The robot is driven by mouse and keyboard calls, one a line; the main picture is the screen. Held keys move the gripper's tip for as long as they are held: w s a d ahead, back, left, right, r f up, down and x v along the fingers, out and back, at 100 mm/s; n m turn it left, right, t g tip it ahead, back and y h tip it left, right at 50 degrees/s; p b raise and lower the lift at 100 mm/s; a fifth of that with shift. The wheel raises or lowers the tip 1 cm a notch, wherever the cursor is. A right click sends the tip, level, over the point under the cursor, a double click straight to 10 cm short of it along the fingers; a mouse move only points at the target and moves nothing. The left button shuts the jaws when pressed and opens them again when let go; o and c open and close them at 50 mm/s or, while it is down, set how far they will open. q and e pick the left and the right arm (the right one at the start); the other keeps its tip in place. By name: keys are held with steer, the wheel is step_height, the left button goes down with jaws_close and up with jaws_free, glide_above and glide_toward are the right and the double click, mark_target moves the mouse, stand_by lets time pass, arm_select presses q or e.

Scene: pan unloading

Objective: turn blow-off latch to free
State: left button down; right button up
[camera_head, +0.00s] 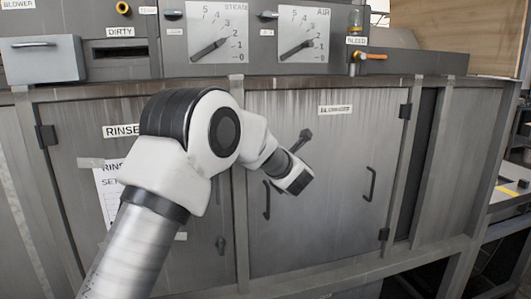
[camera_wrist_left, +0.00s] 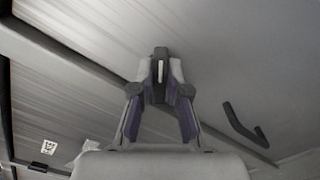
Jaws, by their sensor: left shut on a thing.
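The blow-off latch (camera_head: 303,137) is a dark lever on the grey right-hand door (camera_head: 340,190). It slants, with its upper end to the right, and its lower part is hidden behind my left wrist. In the left wrist view the dark latch (camera_wrist_left: 160,53) shows between the fingertips. My left gripper (camera_wrist_left: 160,80) is shut on it, with both fingers closing in from the sides. In the head view the left gripper (camera_head: 292,172) is at the door, its fingertips mostly hidden by the wrist. My right gripper is not in view.
The left door (camera_head: 75,150) carries RINSE labels and a paper sheet. Above stand STEAM (camera_head: 213,32) and AIR (camera_head: 303,33) dials. A bleed valve (camera_head: 371,56) sits at upper right.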

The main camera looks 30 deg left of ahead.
arm_select(q)
steer(key=shift+f+m, duration=0.1)
steer(key=shift+m, duration=3.5)
steer(key=c, duration=1.2)
jaws_free()
steer(key=shift+w, duration=0.1)
steer(key=shift+o, duration=0.2)
steer(key=v, duration=1.2)
steer(key=shift+f, duration=0.1)
